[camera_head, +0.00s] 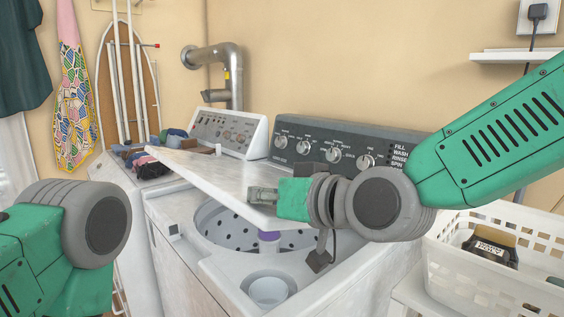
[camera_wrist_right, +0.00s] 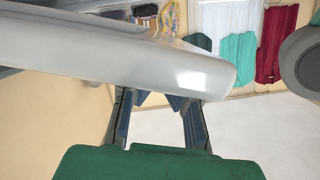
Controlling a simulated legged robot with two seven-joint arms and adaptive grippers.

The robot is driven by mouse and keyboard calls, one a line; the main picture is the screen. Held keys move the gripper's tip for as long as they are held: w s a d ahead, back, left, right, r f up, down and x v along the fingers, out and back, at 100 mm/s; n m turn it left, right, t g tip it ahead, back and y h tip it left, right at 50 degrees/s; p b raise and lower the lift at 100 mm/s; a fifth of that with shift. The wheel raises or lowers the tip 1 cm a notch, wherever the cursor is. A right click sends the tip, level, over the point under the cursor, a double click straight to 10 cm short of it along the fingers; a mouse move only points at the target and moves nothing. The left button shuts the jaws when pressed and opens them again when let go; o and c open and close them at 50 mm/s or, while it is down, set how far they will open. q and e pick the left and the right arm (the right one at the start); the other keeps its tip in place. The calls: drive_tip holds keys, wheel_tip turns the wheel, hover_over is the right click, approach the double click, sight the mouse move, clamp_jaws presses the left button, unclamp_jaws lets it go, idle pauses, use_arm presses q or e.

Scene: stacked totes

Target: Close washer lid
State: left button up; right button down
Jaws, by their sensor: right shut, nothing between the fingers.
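The white washer lid (camera_head: 205,172) is partly open, tilted over the washer's opening (camera_head: 322,264). Below it, the perforated drum (camera_head: 215,228) and a purple-topped agitator (camera_head: 269,236) show. My right gripper (camera_head: 262,195) is shut and empty at the lid's right part, overlapping it in the head view. In the right wrist view, the lid (camera_wrist_right: 150,50) crosses above my fingers (camera_wrist_right: 160,105) as a pale slab, very close to them. I cannot tell whether they touch. My left arm is at lower left, but its gripper is out of view.
The washer's dark control panel (camera_head: 352,142) stands behind the opening. A second white machine (camera_head: 128,178) with folded clothes (camera_head: 150,168) on it is at left. A white basket (camera_head: 450,265) stands at right below my right arm. An ironing board (camera_head: 128,75) leans on the wall.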

drive_tip(key=shift+n+t, duration=0.3)
drive_tip(key=shift+n, duration=0.6)
drive_tip(key=shift+s+a+f+b, duration=0.3)
drive_tip(key=shift+f+b, duration=0.35)
drive_tip(key=shift+f, duration=0.9)
drive_tip(key=shift+s+a+f+b, duration=0.25)
drive_tip(key=shift+f+b, duration=0.35)
drive_tip(key=shift+f, duration=0.95)
drive_tip(key=shift+s+a+f+b, duration=0.3)
drive_tip(key=shift+f+b, duration=0.35)
drive_tip(key=shift+f, duration=0.9)
